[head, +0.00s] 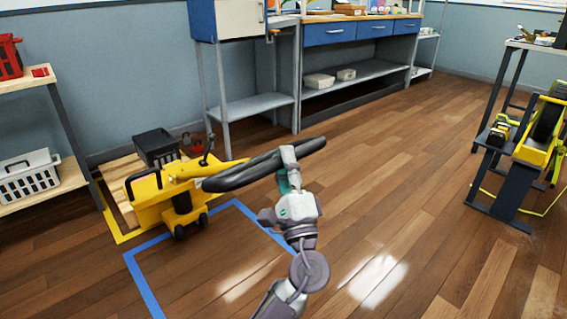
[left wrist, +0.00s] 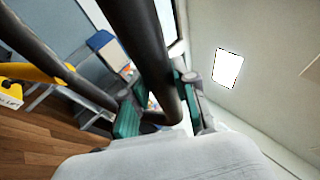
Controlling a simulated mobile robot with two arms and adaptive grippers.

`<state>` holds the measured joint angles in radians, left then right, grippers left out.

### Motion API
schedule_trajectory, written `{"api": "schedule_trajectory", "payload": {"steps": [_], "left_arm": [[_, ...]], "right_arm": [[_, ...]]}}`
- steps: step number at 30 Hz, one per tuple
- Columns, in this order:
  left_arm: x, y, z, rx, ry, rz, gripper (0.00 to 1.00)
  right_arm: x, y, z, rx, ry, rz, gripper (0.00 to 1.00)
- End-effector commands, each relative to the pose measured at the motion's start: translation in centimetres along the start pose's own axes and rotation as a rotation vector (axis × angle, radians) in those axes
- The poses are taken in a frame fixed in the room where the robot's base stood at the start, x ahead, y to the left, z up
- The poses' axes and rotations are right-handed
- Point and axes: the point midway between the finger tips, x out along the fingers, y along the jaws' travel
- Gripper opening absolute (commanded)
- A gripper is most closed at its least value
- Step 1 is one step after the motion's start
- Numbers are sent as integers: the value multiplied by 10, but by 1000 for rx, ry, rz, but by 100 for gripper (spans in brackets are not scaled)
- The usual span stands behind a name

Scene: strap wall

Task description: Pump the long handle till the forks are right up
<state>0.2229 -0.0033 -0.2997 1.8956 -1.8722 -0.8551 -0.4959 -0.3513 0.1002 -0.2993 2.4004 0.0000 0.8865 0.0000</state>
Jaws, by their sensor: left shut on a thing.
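The yellow pallet jack (head: 150,205) stands at the left of the head view. Its long handle ends in a black loop (head: 240,174), which is tilted low, reaching out to the right over the floor. My left gripper (head: 288,168) is shut on the black loop near its right part. In the left wrist view the dark loop (left wrist: 150,45) runs between the green finger pads of my left gripper (left wrist: 160,110). The forks are hidden by the jack's body and the wooden pallet (head: 118,177), so their height cannot be told. My right gripper is out of view.
A black crate (head: 156,147) sits on the pallet. Blue tape (head: 143,284) and yellow tape mark the floor. A shelf with a white basket (head: 30,178) stands at left, a workbench (head: 345,70) behind, and a dark stand with yellow gear (head: 520,165) at right. The middle floor is clear.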

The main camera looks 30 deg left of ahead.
Motion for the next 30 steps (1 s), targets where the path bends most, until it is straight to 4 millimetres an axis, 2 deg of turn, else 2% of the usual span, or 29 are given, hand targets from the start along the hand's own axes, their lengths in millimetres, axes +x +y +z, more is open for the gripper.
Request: {"api": "schedule_trajectory", "payload": {"steps": [1, 12, 13, 17, 18, 30], "left_arm": [[-7, 11, -4, 6, 11, 20, 0], [-8, 11, -4, 5, 11, 22, 0], [-8, 11, -4, 5, 10, 22, 29], [-8, 11, -4, 5, 12, 21, 51], [-8, 11, -4, 5, 11, 20, 54], [-6, 7, -3, 4, 8, 12, 54]], "right_arm": [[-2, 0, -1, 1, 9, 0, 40], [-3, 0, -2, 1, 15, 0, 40], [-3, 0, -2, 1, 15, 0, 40], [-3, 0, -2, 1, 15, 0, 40], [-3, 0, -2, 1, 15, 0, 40], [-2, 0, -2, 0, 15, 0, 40]]}}
